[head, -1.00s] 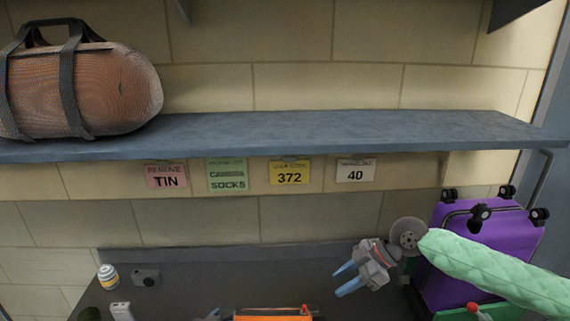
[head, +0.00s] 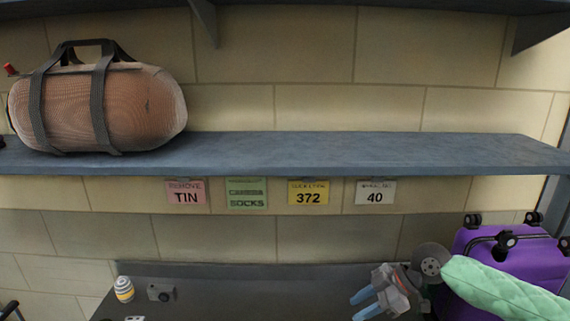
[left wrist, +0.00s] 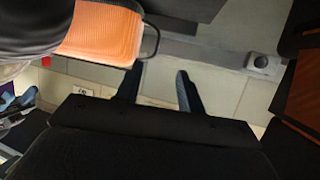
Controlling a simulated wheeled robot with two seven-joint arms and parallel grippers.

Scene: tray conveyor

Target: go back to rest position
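My right gripper (head: 358,305) is low in the head view, right of centre, in front of the dark conveyor surface. Its two blue fingers point left and stand apart with nothing between them. My left gripper is outside the head view. In the left wrist view its two dark blue fingers (left wrist: 157,78) stand apart with an empty gap, and pale wall or floor tiles show beyond them.
A blue-grey shelf (head: 300,152) carries a brown duffel bag (head: 110,108). Several note cards hang beneath it. A purple suitcase (head: 510,262) stands close behind my right arm. A striped jar (head: 124,289) and a camera (head: 161,292) sit low left. Something orange (left wrist: 98,34) is near my left gripper.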

